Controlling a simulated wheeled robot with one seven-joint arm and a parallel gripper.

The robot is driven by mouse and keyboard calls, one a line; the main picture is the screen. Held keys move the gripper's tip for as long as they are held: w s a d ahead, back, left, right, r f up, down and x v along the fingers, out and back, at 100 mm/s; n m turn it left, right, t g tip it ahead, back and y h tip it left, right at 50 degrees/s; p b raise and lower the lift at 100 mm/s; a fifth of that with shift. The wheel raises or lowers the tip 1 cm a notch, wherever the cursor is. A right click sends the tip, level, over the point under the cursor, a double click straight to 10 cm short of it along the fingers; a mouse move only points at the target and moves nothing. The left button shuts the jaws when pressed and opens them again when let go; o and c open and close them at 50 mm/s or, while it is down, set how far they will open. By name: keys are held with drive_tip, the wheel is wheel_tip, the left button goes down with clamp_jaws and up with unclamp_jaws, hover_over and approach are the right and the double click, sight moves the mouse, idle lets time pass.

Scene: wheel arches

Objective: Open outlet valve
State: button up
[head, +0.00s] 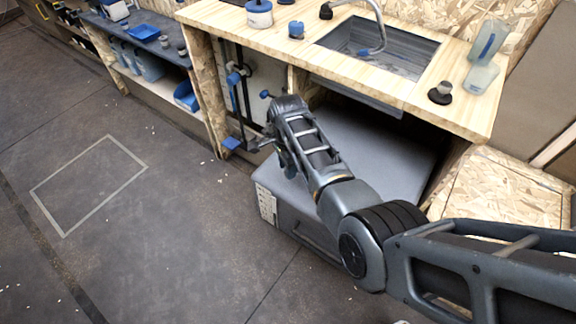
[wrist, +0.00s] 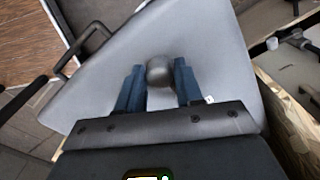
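In the head view my gripper (head: 258,143) is at the end of my arm, in front of the open bay under the sink counter. In the wrist view my gripper's two blue fingers (wrist: 158,82) stand apart. A blue piece (head: 232,143) shows lower down by my gripper. Which part is the outlet valve is not clear.
A grey box (head: 365,150) stands under the counter, below my arm. The wooden counter (head: 225,18) has a sink (head: 385,50) with a faucet (head: 372,40) above. A shelf unit with blue bins (head: 187,95) stands at left. The floor (head: 150,240) at left is clear.

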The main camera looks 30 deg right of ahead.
drive_tip(key=o, duration=0.4)
drive_tip(key=shift+c, duration=0.2)
drive_tip(key=shift+r, duration=3.95)
drive_tip(key=shift+p, duration=0.3)
